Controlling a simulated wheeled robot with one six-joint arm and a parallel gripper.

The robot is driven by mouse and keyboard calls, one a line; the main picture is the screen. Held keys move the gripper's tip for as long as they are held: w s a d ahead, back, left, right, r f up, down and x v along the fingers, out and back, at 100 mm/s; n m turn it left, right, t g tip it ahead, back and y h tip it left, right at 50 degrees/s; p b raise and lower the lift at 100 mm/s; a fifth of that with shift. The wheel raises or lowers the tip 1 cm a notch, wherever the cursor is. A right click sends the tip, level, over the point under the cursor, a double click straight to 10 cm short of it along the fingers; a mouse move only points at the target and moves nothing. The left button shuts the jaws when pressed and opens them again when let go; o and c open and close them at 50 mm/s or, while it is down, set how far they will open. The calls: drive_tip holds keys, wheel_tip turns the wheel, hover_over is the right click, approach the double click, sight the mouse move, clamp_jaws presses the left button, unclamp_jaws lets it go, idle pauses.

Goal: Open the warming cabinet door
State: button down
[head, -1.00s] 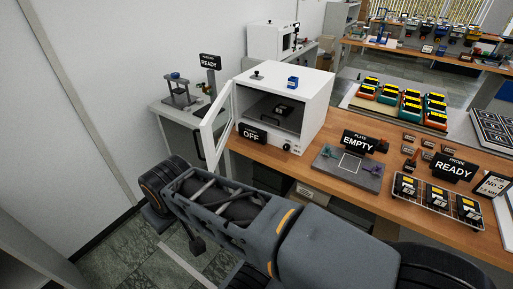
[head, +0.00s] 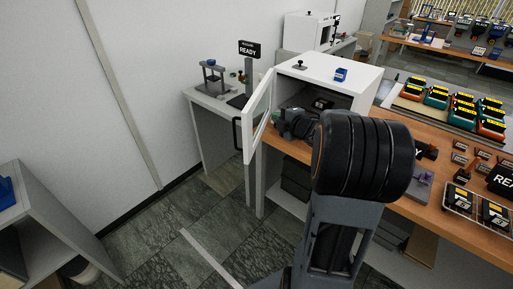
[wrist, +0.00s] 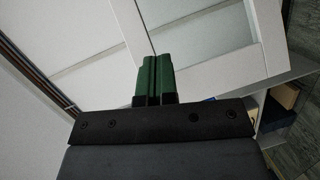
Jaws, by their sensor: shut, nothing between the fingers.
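The white warming cabinet (head: 345,78) stands on the wooden bench, with a dark interior partly hidden by my arm. Its framed glass door (head: 250,150) stands open, swung out from the left front edge. The dark door handle (head: 237,134) is on the door's outer side. My gripper (head: 279,116) is at the open front, just right of the door, on its inner side. In the wrist view the green fingers (wrist: 155,76) are pressed together and empty, with the white door frame (wrist: 222,75) behind them. I cannot tell whether they touch the door.
A side table (head: 212,97) with a small press and a READY sign (head: 248,51) stands left behind the door. A blue item (head: 341,75) and a black knob (head: 299,64) sit on the cabinet top. The floor left of the door is clear.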

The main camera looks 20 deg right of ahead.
drive_tip(key=s+d+f+n+g+y, duration=0.1)
drive_tip(key=s+f+n+y, duration=0.2)
drive_tip(key=f+n+y, duration=0.2)
drive_tip(key=n+g+y+b, duration=0.1)
drive_tip(key=n+g+y, duration=0.25)
drive_tip(key=y, duration=0.25)
approach(249, 142)
drive_tip(key=shift+n+t, duration=0.25)
drive_tip(key=shift+n, duration=0.1)
drive_tip(key=p+x, duration=0.3)
drive_tip(key=x, duration=0.3)
drive_tip(key=shift+s+a+p, duration=0.15)
drive_tip(key=shift+p, duration=0.25)
drive_tip(key=shift+w+a, duration=0.5)
drive_tip(key=shift+a, duration=0.05)
